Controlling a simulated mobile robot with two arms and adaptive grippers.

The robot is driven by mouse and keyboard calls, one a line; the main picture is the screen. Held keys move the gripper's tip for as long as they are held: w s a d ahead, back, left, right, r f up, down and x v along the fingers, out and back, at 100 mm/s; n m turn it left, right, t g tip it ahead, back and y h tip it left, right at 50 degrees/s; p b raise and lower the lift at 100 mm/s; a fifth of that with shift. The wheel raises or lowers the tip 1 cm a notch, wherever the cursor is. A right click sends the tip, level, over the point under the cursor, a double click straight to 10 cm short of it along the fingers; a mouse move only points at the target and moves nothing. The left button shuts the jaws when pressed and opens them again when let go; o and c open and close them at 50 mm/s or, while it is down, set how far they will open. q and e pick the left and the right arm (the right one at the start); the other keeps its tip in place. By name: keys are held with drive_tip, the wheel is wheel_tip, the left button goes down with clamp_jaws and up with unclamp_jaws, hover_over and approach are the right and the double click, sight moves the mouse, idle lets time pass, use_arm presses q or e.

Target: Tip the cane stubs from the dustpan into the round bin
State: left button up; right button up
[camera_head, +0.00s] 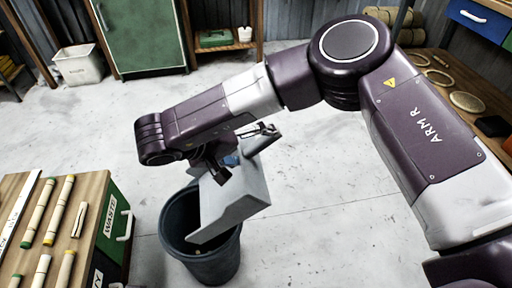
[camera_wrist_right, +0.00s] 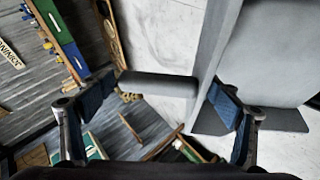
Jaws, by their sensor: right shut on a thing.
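The grey dustpan (camera_head: 232,200) is held steeply tilted over the round dark bin (camera_head: 212,268), its lower edge at the bin's mouth. My right gripper (camera_head: 222,168) is shut on the dustpan's handle, partly hidden by the arm and pan. In the right wrist view the dark handle (camera_wrist_right: 158,85) lies between the fingers of my right gripper (camera_wrist_right: 157,108), with the grey pan (camera_wrist_right: 275,60) beyond to the right. I see no cane stubs on the visible pan faces. A small pale spot shows inside the bin, too small to be sure of. My left gripper is not in view.
A wooden bench (camera_head: 95,190) with several cane pieces and a green drawer marked WASTE stands left of the bin. A white bin (camera_head: 78,66) and a green cabinet (camera_head: 140,35) stand at the back. The pale floor right of the bin is clear.

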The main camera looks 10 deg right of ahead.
sight(256, 156)
wheel_tip(256, 156, down, 3)
drive_tip(key=shift+r+b, duration=0.1)
drive_tip(key=shift+b, duration=0.8)
drive_tip(key=shift+f, duration=0.3)
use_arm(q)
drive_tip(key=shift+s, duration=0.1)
use_arm(e)
drive_tip(key=shift+r, duration=0.1)
